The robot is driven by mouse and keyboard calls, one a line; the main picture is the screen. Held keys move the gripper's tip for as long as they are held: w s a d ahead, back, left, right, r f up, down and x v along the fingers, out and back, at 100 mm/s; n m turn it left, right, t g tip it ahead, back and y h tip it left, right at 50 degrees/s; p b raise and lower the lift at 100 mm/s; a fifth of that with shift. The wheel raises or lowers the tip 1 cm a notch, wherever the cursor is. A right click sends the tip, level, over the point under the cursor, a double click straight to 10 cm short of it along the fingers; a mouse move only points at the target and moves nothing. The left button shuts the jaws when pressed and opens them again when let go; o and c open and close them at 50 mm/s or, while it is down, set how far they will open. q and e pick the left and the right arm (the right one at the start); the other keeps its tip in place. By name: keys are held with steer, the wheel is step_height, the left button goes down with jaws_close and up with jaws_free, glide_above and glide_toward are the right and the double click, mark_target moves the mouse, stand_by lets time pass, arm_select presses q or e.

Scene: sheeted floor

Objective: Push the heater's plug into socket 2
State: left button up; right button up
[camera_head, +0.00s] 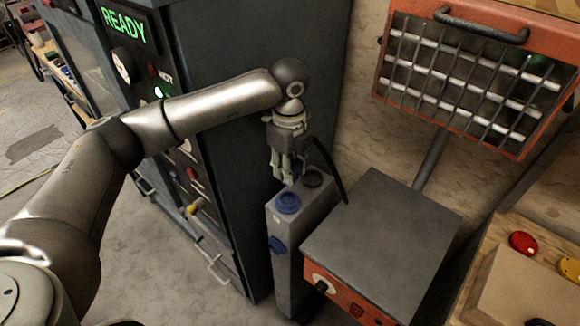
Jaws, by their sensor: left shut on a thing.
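The heater (382,245) has an orange body with a flat grey top. A post at its back carries an orange grille panel (455,137). A grey socket post (292,262) stands left of it, with a blue socket (287,203) and a dark round socket (312,178) on top, and another blue one (277,245) on its side. I cannot read which is socket 2. My left gripper (288,176) points down just above the post's top, shut on the plug, which its fingers mostly hide. A black cable (331,165) arcs from there toward the heater. My right gripper is out of view.
A tall dark cabinet (235,110) with a green READY display (124,24) stands close behind and left of the gripper. A wooden bench with a red button (523,242) and a yellow button (570,267) is at the right. Open floor lies at lower left.

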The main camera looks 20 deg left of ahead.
arm_select(q)
steer(key=shift+a, duration=0.15)
step_height(320, 180, down, 2)
steer(key=shift+s+b, duration=0.15)
steer(key=shift+b, duration=0.8)
steer(key=shift+f+b, duration=0.7)
steer(key=shift+f, duration=0.25)
steer(key=shift+f+b, duration=0.5)
steer(key=shift+f, duration=0.45)
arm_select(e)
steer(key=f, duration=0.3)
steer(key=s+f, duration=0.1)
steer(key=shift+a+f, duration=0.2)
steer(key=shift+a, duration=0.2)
arm_select(q)
steer(key=shift+f+b, duration=0.35)
steer(key=shift+b, duration=0.1)
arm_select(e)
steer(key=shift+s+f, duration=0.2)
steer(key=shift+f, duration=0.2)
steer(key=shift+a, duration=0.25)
